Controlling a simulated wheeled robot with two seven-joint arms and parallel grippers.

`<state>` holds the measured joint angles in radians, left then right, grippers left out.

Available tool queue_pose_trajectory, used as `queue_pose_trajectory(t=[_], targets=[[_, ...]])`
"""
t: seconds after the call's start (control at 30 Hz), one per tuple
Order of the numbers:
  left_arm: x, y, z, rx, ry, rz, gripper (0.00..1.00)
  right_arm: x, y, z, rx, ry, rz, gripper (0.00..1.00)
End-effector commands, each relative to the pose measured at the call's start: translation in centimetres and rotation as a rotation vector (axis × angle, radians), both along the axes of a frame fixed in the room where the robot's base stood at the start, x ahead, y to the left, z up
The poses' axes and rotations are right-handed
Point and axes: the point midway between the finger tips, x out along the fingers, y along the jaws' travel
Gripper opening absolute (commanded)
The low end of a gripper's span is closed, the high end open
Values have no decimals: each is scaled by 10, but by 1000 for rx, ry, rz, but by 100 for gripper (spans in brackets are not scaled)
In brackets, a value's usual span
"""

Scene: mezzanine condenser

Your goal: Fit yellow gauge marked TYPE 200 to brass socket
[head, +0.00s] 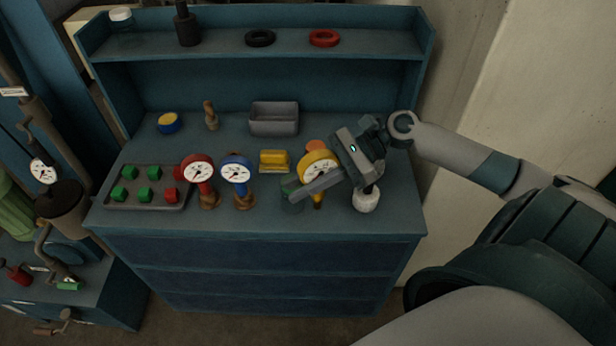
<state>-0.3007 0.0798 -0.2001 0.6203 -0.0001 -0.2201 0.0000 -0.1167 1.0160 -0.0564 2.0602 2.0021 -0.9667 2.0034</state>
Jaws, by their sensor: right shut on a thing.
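The yellow gauge (318,163), with a white dial, is upright near the bench front, right of centre. Its yellow stem (318,201) shows below my gripper. My right gripper (308,186) reaches in from the right and is shut on this gauge, crossing its lower dial. The TYPE 200 marking is too small to read. A red gauge (198,168) and a blue gauge (236,169) stand to the left on brass-coloured bases (243,202). I cannot make out an empty brass socket under the yellow gauge. My left gripper is out of view.
A white jar (366,201) stands close right of the gripper, a dark green cylinder (290,203) at its fingertips. Behind are a yellow block (273,161), a grey bin (274,125) and a brass fitting (211,118). A tray (127,201) holds several blocks at left.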

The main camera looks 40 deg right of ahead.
Motion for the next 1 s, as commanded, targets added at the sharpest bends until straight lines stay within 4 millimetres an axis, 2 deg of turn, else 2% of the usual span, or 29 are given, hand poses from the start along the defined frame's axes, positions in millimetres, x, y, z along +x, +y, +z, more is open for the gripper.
queue_pose_trajectory(t=[0.47, 1.0], targets=[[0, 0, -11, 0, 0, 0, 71, 6, 61, -36, 2, -7, 454, 0], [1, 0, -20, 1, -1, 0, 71, -7, 156, -64, -5, -5, 1147, 0]])
